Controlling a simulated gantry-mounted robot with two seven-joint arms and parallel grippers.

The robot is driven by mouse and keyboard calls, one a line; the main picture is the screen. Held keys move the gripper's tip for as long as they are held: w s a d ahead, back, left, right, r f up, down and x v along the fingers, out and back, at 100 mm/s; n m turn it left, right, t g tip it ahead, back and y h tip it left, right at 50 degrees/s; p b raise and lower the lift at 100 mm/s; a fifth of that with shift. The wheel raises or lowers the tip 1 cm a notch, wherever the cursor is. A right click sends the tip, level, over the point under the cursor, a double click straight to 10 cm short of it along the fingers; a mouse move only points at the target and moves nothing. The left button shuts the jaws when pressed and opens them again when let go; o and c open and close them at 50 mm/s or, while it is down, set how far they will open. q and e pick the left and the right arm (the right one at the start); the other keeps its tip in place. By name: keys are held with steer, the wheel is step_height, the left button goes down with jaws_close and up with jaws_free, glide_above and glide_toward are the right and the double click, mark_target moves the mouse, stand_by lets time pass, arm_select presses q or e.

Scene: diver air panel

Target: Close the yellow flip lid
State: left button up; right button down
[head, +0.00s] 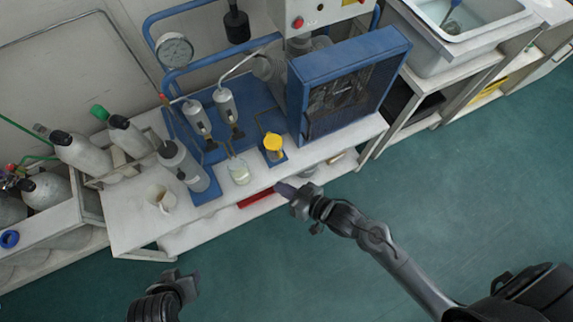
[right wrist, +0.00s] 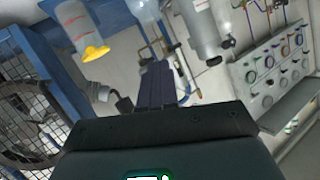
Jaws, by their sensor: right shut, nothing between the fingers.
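The yellow flip lid (head: 273,141) shows in the head view on a small fitting near the front edge of the white bench, left of the blue framed unit. In the right wrist view a yellow lid (right wrist: 95,52) sits at the end of a clear container with red marks. I cannot tell how far the lid stands open. My right gripper (head: 284,188) is shut and empty, in front of the bench edge and apart from the lid. Its closed fingers (right wrist: 157,85) show in the wrist view. My left gripper (head: 186,284) is low at the left, away from the bench; its jaws are unclear.
A glass beaker (head: 239,172) stands left of the lid. The blue framed unit (head: 345,85) blocks the right side. A white cup (head: 161,197) and gas cylinders (head: 82,152) are at the left. A red object (head: 257,197) lies below the bench top. The floor in front is clear.

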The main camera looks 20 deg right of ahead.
steer(key=a+f+y+b, duration=0.3)
steer(key=f+y, duration=0.1)
steer(key=f, duration=0.1)
steer(key=m+t+y+b, duration=0.15)
steer(key=y+b, duration=0.85)
steer(key=b, duration=1.1)
glide_toward(282, 156)
arm_select(q)
step_height(282, 156, down, 24)
steer(key=p, duration=0.1)
steer(key=shift+r+p, duration=0.25)
steer(key=shift+p, duration=0.1)
arm_select(e)
steer(key=shift+n, duration=0.25)
steer(key=x, duration=0.6)
steer(key=shift+w+a+f, duration=0.15)
steer(key=shift+w+f, duration=0.2)
steer(key=shift+w, duration=0.1)
arm_select(q)
steer(key=shift+r, duration=0.1)
